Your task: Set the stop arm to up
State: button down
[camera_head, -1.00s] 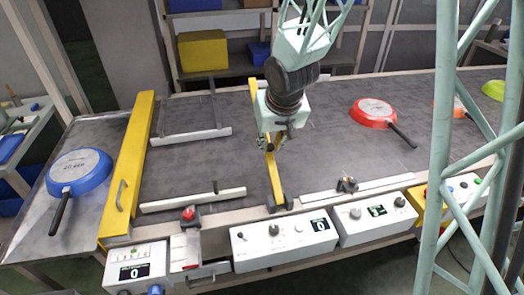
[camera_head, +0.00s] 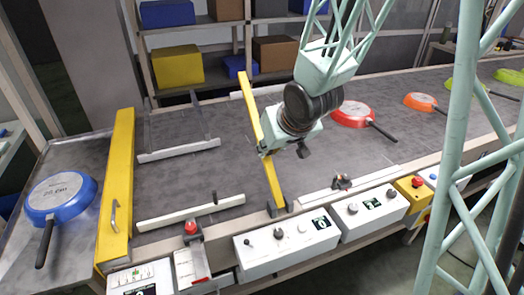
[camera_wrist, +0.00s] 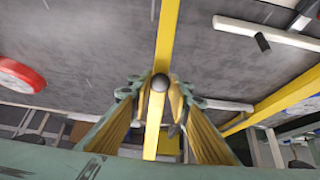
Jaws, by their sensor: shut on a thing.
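The stop arm (camera_head: 277,180) is a long yellow bar at the middle of the conveyor. Its near end meets a dark hinge block at the front edge. Its far end shows against the back rail and appears tilted up a little. My gripper (camera_head: 268,150) is at the bar's middle, and the wrist partly hides the contact. In the wrist view, the bar (camera_wrist: 166,30) runs between the two fingers of my gripper (camera_wrist: 158,88), which are shut on it. A round grey knob (camera_wrist: 160,82) shows on the bar between the fingertips.
A wide yellow gate (camera_head: 117,190) with a handle crosses the belt at left, with a blue pan (camera_head: 60,195) beyond it. A red pan (camera_head: 352,115), an orange pan (camera_head: 425,102) and a green pan lie at right. Control boxes (camera_head: 287,241) line the front edge.

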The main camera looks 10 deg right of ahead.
jog(key=shift+s+r, duration=0.1)
jog(key=shift+r, duration=0.15)
dwell(0.3)
jog(key=c, duration=2.4)
grip_release()
jog(key=shift+d+f, duration=0.1)
jog(key=shift+s, duration=0.1)
jog(key=shift+s, duration=0.1)
jog(key=v, duration=0.7)
jog(key=shift+r, duration=0.25)
jog(key=shift+s+r, duration=0.1)
